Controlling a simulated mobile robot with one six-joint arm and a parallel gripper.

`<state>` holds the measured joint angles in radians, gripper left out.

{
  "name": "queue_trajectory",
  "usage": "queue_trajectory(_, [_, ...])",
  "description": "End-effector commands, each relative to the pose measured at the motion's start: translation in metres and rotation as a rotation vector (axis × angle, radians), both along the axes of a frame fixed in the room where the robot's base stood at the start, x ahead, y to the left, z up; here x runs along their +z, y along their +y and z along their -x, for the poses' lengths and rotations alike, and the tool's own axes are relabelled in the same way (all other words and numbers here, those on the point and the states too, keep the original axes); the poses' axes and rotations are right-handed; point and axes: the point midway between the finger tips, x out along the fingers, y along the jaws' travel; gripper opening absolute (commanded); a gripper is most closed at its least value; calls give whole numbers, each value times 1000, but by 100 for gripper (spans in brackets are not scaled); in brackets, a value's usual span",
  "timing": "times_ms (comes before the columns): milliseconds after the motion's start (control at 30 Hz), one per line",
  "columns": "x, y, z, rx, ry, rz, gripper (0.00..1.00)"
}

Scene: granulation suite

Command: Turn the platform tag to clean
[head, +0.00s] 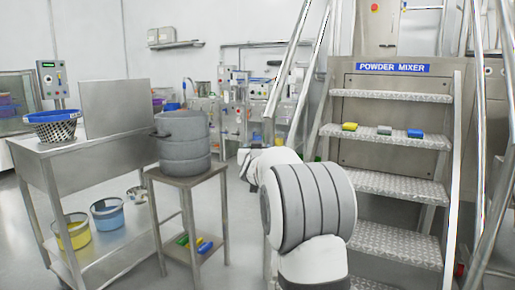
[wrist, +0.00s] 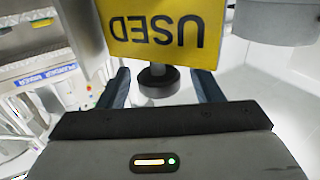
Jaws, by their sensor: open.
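The yellow tag (wrist: 165,30) fills the upper middle of the wrist view and reads USED, upside down in that picture. A dark round knob (wrist: 158,86) shows just below the tag's lower edge. My gripper (wrist: 161,88) is open, with one dark finger on each side of the knob. I cannot tell whether either finger touches it. In the head view my white and grey arm is in front of the steps, and I cannot make out the tag or the gripper there.
The powder mixer steps (head: 385,185) rise at the right, with metal handrails and several coloured blocks on one tread. A small stand (head: 185,178) with stacked grey vessels (head: 183,140) is left of my arm. A steel trolley (head: 75,150) holds a blue-rimmed basket (head: 54,125).

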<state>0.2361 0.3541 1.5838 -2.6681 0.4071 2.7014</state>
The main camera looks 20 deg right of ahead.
Motion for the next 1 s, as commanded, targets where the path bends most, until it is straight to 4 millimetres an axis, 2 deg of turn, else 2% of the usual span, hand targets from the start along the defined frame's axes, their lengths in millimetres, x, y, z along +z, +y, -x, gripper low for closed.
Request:
queue_trajectory(100, [1, 9, 20, 1, 0, 0, 59])
queue_trajectory(300, [0, 19, 42, 1, 0, 0, 59])
queue_trajectory(800, [0, 22, 51, -8, 3, 0, 58])
queue_trajectory(933, [-1, 20, 65, -56, 23, 7, 58])
queue_trajectory(1000, [-4, 18, 81, -105, 53, 15, 58])
